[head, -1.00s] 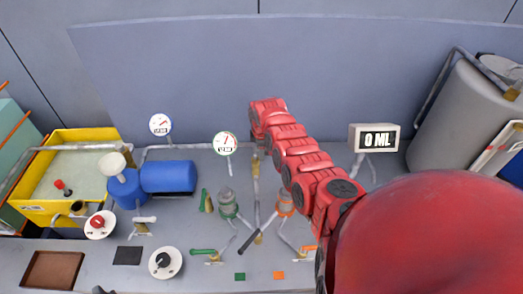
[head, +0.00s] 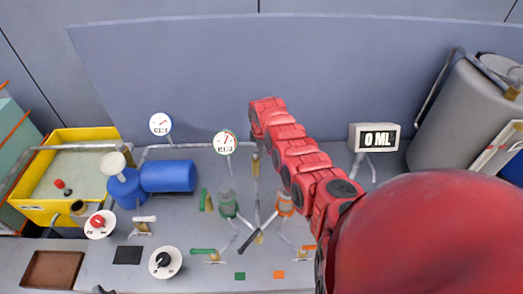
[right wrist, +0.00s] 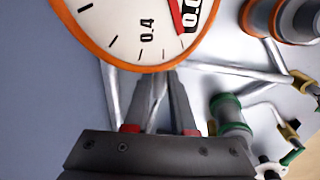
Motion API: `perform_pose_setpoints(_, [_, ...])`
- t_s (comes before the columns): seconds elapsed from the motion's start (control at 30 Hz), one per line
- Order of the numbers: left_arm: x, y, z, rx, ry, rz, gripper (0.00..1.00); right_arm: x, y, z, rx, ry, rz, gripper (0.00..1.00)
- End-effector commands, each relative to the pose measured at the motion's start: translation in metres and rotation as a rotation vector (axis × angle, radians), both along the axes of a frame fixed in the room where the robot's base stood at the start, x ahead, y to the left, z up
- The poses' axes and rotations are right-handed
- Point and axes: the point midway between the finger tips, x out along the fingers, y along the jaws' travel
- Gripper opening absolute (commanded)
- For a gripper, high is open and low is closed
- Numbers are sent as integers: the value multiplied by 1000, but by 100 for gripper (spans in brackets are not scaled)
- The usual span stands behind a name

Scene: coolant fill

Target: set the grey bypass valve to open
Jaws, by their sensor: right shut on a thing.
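In the head view, a valve with a dark grey lever (head: 250,242) sits low between the green vessel (head: 228,204) and the orange vessel (head: 285,204); I take it for the bypass valve. The lever lies slanted, apart from my visible arm. My right gripper is hidden behind its red arm there. In the right wrist view, the right gripper's fingers (right wrist: 158,102) are close together beside an orange-rimmed gauge (right wrist: 140,25). The gauge covers their tips, so what they hold is hidden. My left gripper does not show.
A green lever (head: 203,251) lies left of the dark one. Two white gauges (head: 160,124) (head: 225,143) stand behind. A display (head: 375,138) reads 0 ML. Blue cylinders (head: 168,177) and a yellow tray (head: 25,215) fill the left.

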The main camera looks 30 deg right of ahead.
Motion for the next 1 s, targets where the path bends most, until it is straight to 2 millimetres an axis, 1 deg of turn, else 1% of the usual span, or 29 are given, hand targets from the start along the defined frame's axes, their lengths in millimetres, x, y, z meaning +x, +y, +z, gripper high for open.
perform_pose_setpoints(0.27, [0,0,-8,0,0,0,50,-1,3,-2,1,-2,-126,0])
perform_pose_setpoints(0.37, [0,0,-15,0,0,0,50,-1,5,-4,-1,-5,-205,0])
perform_pose_setpoints(0.47, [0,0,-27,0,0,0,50,-3,7,-6,-1,-2,-297,0])
perform_pose_setpoints(0.67, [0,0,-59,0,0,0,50,-4,12,-9,0,-4,-486,0])
perform_pose_setpoints(1.0, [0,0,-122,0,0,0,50,-6,19,-9,-1,-4,-810,0])
